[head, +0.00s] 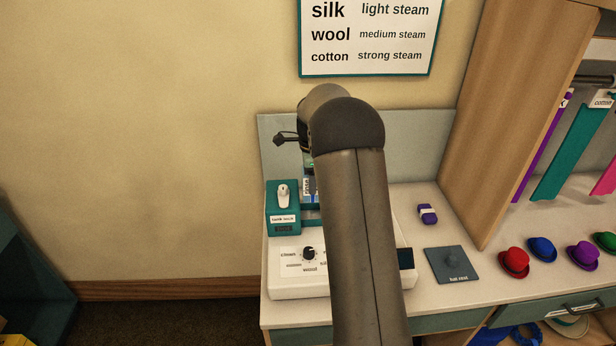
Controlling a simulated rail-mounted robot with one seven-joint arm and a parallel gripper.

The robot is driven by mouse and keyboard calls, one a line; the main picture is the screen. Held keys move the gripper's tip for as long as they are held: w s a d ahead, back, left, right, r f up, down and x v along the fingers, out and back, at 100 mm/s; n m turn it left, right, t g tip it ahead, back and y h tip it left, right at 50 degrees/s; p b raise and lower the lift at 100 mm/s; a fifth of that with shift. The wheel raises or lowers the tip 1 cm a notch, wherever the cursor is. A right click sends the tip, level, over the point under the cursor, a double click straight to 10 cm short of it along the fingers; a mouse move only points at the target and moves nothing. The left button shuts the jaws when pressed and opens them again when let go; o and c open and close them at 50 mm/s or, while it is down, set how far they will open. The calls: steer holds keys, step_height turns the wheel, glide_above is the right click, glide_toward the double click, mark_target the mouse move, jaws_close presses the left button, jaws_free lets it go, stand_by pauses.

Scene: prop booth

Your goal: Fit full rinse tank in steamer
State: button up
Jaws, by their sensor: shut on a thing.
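The steamer (290,284) stands on the counter, with a white base and a dial (309,253) marked clean and wool. A teal block (270,229) at its left back has a white lever (283,195) and a label that seems to read tank latch. My gripper (309,157) is behind my arm, over the back of the steamer, and its fingers are mostly hidden. It is shut on what looks like the rinse tank (307,187), a narrow strip with an upright label. My arm hides most of the tank, its water level and whether it is seated.
To the right are a purple block (428,214), a dark hat rest plate (449,265) and several small hats, such as a red one (514,262). A steam chart (370,35) hangs above. Some counter at right is clear.

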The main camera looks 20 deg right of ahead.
mark_target(310, 198)
steer(key=shift+f+b, duration=1.6)
steer(key=shift+f, duration=1.15)
steer(key=shift+a+f, duration=0.15)
steer(key=shift+f, duration=0.1)
steer(key=shift+f+b, duration=0.45)
steer(key=shift+f, duration=0.05)
steer(key=shift+f, duration=0.3)
steer(key=shift+f+b, duration=0.35)
steer(key=shift+f, duration=0.05)
steer(key=o, duration=1.2)
